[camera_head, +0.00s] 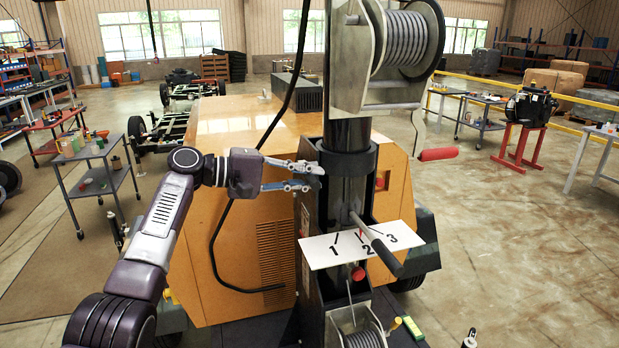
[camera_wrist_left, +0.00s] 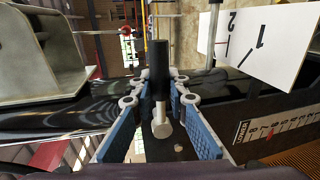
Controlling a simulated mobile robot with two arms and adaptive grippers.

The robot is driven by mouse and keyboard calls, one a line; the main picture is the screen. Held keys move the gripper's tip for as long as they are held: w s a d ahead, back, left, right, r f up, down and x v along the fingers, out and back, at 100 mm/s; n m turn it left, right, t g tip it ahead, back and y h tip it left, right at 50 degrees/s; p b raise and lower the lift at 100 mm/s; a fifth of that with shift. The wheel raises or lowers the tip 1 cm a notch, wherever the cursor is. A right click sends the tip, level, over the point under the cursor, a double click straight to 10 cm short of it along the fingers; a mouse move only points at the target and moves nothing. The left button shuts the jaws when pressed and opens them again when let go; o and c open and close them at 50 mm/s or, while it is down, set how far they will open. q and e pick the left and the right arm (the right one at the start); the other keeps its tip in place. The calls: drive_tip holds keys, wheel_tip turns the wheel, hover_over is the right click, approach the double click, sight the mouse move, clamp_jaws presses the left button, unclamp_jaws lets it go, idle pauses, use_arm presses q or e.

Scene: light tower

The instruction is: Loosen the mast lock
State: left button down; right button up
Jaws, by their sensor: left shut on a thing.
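My left gripper (camera_head: 312,177) reaches in from the left to the left side of the mast (camera_head: 348,135), just below its dark collar. In the left wrist view, a lock handle with a black grip (camera_wrist_left: 160,62) and a pale metal end (camera_wrist_left: 162,129) stands between the blue-padded fingers (camera_wrist_left: 158,88). The fingers are shut on this handle. In the head view the handle is mostly hidden by the fingers. My right gripper is not in view.
A winch drum (camera_head: 405,42) with a red-handled crank (camera_head: 438,154) sits above. The yellow housing (camera_head: 225,240) stands behind; a black cable hangs there.

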use_arm(q)
drive_tip(key=c, duration=1.9)
unclamp_jaws()
drive_tip(key=shift+r, duration=0.15)
drive_tip(key=shift+o, duration=0.3)
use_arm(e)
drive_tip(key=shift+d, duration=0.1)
use_arm(q)
drive_tip(key=shift+a, duration=0.15)
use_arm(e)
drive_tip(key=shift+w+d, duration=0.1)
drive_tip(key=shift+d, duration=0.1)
use_arm(q)
drive_tip(key=v, duration=1.1)
drive_tip(key=shift+a, duration=0.35)
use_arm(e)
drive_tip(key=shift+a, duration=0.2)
use_arm(q)
drive_tip(key=shift+s, duration=0.1)
